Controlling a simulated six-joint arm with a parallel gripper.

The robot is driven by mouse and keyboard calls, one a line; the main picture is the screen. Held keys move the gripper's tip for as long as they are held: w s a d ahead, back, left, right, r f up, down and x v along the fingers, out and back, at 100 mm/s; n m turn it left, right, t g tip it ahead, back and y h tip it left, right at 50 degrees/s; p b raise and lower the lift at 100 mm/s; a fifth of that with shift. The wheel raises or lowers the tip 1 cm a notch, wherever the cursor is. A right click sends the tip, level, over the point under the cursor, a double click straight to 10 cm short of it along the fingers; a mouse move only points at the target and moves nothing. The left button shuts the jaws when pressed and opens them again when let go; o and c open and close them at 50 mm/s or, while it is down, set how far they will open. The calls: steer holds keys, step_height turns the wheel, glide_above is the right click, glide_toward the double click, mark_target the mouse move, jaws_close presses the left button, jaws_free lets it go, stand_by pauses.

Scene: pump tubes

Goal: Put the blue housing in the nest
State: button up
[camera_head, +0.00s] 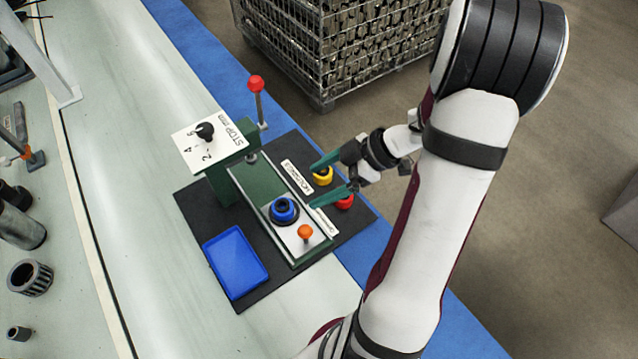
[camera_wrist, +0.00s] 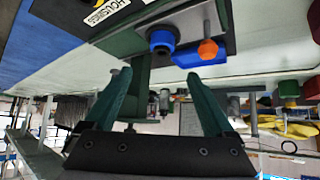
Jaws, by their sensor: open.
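The blue housing (camera_head: 284,210) is a short blue ring with a dark centre. It stands upright on the pale plate of the green fixture (camera_head: 262,180), beside an orange knob (camera_head: 305,232). A nest under it is hidden, and I cannot tell how fully it is seated. In the wrist view the blue housing (camera_wrist: 163,44) shows ahead of the fingers, clear of them. My gripper (camera_head: 313,187), with teal fingers, is open and empty to the right of the housing; its spread fingers also show in the wrist view (camera_wrist: 159,74).
A yellow housing (camera_head: 323,176) and a red housing (camera_head: 345,201) stand close to my fingers. A blue tray (camera_head: 236,262) lies left of the fixture on the black mat (camera_head: 190,205). A red-topped lever (camera_head: 256,85) and a dial box (camera_head: 206,145) rise behind.

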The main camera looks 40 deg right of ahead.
steer(key=w+d+r+m+t+h, duration=0.3)
steer(key=w+d+r+m+h, duration=0.3)
steer(key=w+r+m+h, duration=0.4)
steer(key=s+a+m+g+y, duration=0.4)
steer(key=s+a+m+g, duration=0.2)
steer(key=s+a, duration=1.7)
steer(key=s+f+g, duration=0.1)
steer(key=s+g, duration=0.1)
steer(key=shift+a+g+y, duration=0.15)
steer(key=shift+g+y, duration=0.15)
